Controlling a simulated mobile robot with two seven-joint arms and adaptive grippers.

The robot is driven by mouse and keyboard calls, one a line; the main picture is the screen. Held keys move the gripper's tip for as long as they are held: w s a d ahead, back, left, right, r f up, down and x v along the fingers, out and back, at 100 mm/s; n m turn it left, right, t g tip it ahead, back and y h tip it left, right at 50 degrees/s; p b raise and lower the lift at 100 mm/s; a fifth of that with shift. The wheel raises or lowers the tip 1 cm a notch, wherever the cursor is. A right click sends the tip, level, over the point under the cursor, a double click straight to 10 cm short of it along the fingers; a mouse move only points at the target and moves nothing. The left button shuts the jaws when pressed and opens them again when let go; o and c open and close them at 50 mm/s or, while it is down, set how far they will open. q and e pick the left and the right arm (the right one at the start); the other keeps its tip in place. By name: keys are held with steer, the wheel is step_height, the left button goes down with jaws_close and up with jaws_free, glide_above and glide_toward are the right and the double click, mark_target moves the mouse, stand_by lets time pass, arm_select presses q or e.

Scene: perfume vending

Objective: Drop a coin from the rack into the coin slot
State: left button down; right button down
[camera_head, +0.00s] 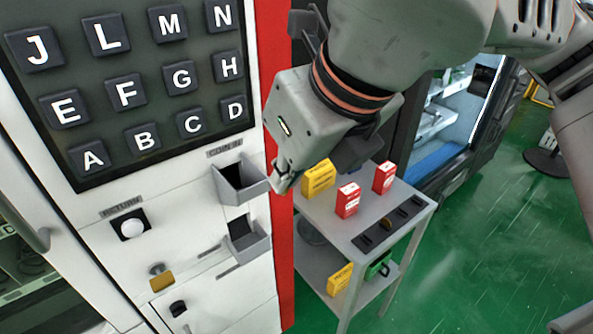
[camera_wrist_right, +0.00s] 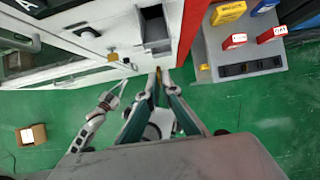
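The coin slot (camera_head: 241,181) is a grey hopper with a dark opening under the "COIN IN" label on the white machine front. My right gripper (camera_head: 281,182) is close beside its right edge, with its fingertips mostly hidden in the head view. In the right wrist view the fingers (camera_wrist_right: 157,76) come together with a small gold-orange piece between the tips, which looks like a coin (camera_wrist_right: 157,88) seen edge-on. The dark coin rack (camera_head: 389,224) lies on the cart top and holds a gold coin. A slim arm, apparently my left, shows in the right wrist view; its gripper (camera_wrist_right: 118,90) is too small to read.
A second grey hopper (camera_head: 247,240) sits below the coin slot. A lettered keypad (camera_head: 130,90) is above it. The grey cart (camera_head: 310,208) at right carries red boxes (camera_head: 347,200) and a yellow box (camera_head: 319,178). A cardboard box (camera_wrist_right: 31,135) is on the green floor.

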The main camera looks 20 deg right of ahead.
steer(key=w+a+f, duration=0.1)
steer(key=w, duration=0.2)
steer(key=w+a+f, duration=0.1)
steer(key=w+f, duration=0.1)
steer(key=w, duration=0.1)
steer(key=w+a+f, duration=0.2)
steer(key=w, duration=0.2)
steer(key=shift+w+a+f+b, duration=0.25)
steer(key=shift+w+f+b, duration=0.1)
steer(key=shift+w+b, duration=0.15)
stand_by(0.3)
steer(key=c, duration=2.2)
jaws_free()
